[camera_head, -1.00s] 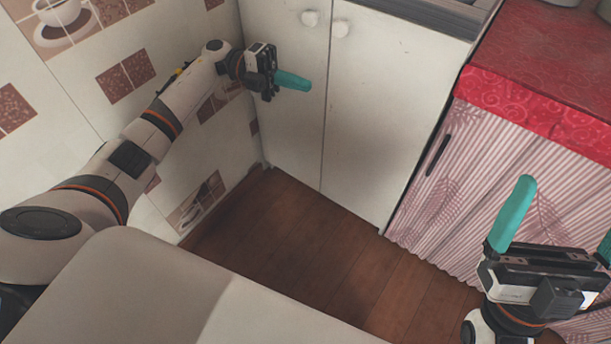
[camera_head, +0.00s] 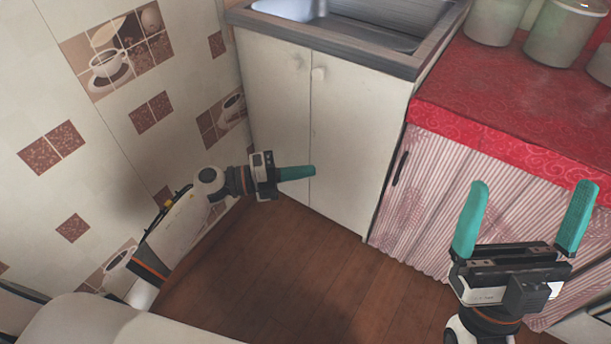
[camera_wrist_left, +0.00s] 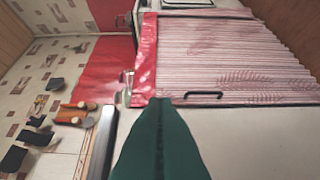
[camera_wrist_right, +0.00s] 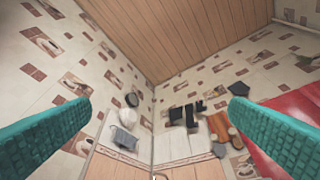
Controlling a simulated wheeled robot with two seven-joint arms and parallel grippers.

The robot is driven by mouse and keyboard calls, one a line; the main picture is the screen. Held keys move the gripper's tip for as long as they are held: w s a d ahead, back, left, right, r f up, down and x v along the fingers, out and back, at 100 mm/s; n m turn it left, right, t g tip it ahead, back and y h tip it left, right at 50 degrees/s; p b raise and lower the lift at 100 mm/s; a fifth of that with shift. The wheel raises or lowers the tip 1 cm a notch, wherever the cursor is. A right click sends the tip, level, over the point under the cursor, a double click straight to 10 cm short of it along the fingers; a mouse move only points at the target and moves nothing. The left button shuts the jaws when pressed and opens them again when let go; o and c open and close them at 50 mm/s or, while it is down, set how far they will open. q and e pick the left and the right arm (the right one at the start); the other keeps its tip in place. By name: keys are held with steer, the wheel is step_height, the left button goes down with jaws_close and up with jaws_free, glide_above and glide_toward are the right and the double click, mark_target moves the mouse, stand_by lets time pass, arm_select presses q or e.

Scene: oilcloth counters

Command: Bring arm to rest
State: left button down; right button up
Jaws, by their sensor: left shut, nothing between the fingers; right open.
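My left gripper (camera_head: 297,173) is shut and empty, with its teal fingers together, in front of the lower part of the white sink cabinet (camera_head: 285,105). Its shut fingers also show in the left wrist view (camera_wrist_left: 160,140). My right gripper (camera_head: 525,220) is open and empty, its two teal fingers wide apart and pointing up, in front of the pink striped curtain (camera_head: 450,190). Both its fingers show at the sides of the right wrist view (camera_wrist_right: 155,125), with nothing between them.
A metal sink (camera_head: 370,25) tops the cabinet. A red oilcloth counter (camera_head: 510,100) on the right carries pale canisters (camera_head: 560,38). A tiled wall (camera_head: 90,180) stands close on the left. The wooden floor (camera_head: 290,270) between is clear.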

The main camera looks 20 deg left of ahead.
arm_select(q)
steer(key=shift+s+d+n+t+y+p, duration=0.55)
steer(key=shift+s+d+t, duration=0.25)
steer(key=shift+d, duration=0.2)
